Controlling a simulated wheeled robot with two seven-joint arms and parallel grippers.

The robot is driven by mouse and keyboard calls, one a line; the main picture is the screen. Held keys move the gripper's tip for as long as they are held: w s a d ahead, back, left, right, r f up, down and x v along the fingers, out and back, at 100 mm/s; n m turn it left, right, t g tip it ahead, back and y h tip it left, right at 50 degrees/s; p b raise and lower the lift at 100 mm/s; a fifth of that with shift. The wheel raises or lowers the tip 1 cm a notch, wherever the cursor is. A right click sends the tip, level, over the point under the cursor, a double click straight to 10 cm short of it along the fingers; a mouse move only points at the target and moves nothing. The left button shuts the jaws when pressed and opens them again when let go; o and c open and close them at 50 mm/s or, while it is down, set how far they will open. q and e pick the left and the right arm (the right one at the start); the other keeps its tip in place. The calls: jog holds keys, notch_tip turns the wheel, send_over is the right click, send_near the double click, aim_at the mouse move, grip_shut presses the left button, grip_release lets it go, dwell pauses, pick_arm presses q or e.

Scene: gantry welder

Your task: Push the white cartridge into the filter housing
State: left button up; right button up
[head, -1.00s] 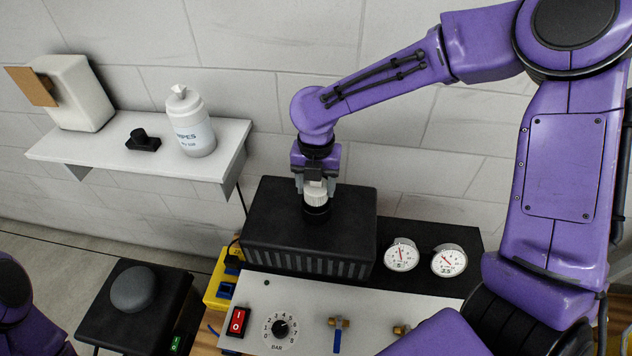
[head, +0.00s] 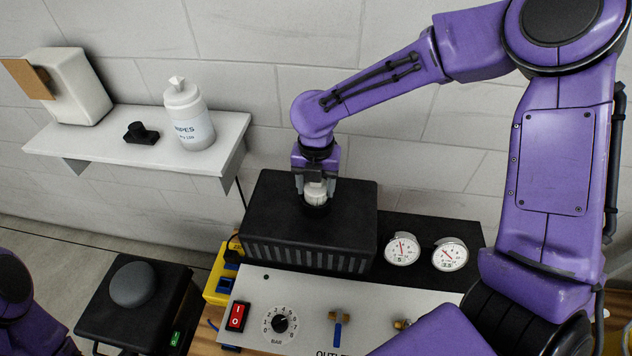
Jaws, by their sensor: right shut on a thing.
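The white cartridge (head: 315,193) is upright in the head view, over the round black filter housing (head: 316,209) on top of the black ribbed unit. Its lower part sits down in the housing's opening; how deep it reaches inside is hidden. My right gripper (head: 315,184) points down from above and is shut on the cartridge's upper part. My left gripper is out of view; only a piece of my left arm shows at the lower left edge.
The black ribbed unit (head: 270,222) stands behind a panel (head: 290,290) with a red switch (head: 237,317), a dial and valves. Two gauges (head: 402,249) are to its right. A wall shelf (head: 90,142) holds a wipes bottle (head: 188,115). A black stand (head: 105,313) is at lower left.

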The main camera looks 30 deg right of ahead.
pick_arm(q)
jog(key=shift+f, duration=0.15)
pick_arm(e)
jog(key=shift+s+f, duration=0.1)
jog(key=shift+f, duration=0.35)
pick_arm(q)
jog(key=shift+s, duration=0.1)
